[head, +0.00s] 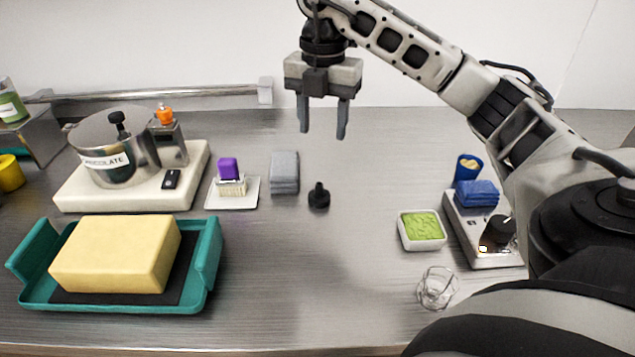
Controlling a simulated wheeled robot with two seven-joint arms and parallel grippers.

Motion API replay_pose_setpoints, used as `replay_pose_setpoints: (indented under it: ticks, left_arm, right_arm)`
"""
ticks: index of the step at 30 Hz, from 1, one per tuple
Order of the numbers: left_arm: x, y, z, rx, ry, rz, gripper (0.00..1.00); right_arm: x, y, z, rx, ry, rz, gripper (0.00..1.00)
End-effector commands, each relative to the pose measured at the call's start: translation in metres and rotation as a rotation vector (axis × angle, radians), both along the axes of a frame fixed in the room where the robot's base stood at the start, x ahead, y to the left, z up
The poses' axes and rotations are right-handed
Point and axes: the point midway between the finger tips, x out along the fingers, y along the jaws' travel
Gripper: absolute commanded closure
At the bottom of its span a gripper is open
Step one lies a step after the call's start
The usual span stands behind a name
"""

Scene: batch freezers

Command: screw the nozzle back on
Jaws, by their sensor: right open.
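A small black part (319,197), which looks like the nozzle, stands on the steel counter with its narrow end up. My right gripper (322,118) is open and empty, pointing down well above the counter, behind the black part in the picture. The batch freezer at the left has a steel drum (120,165) labelled CHOCOLATE on a cream base (130,200). A black knob (117,118) tops its lid, and an orange cap (165,115) sits on the grey block beside the drum. I cannot tell where the nozzle's seat is. My left gripper is out of view.
A teal tray (208,255) with a yellow block (115,255) lies front left. A brush with a purple handle (228,168) and grey cloth (285,170) are near the middle. A green-filled bowl (422,230), clear glass (437,287) and blue cloth (476,193) stand right. The centre front is clear.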

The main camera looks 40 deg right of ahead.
Motion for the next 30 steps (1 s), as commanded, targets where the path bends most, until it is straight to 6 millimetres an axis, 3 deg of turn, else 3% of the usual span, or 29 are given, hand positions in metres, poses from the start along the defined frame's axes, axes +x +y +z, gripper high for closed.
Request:
replay_pose_setpoints:
  ticks: [1, 6, 13, 30]
  left_arm:
    - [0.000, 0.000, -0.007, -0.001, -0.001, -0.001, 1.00]
    - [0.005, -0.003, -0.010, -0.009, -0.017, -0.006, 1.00]
    - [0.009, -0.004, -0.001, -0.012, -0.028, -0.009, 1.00]
    - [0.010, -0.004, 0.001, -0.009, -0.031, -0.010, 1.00]
  right_arm:
    - [-0.001, 0.001, -0.016, 0.001, 0.005, 0.001, 0.51]
    - [-0.001, 0.001, -0.054, 0.002, 0.007, 0.001, 0.51]
    - [-0.001, 0.000, -0.087, 0.000, 0.003, 0.001, 0.51]
    - [0.000, 0.002, -0.107, 0.000, 0.004, 0.001, 0.51]
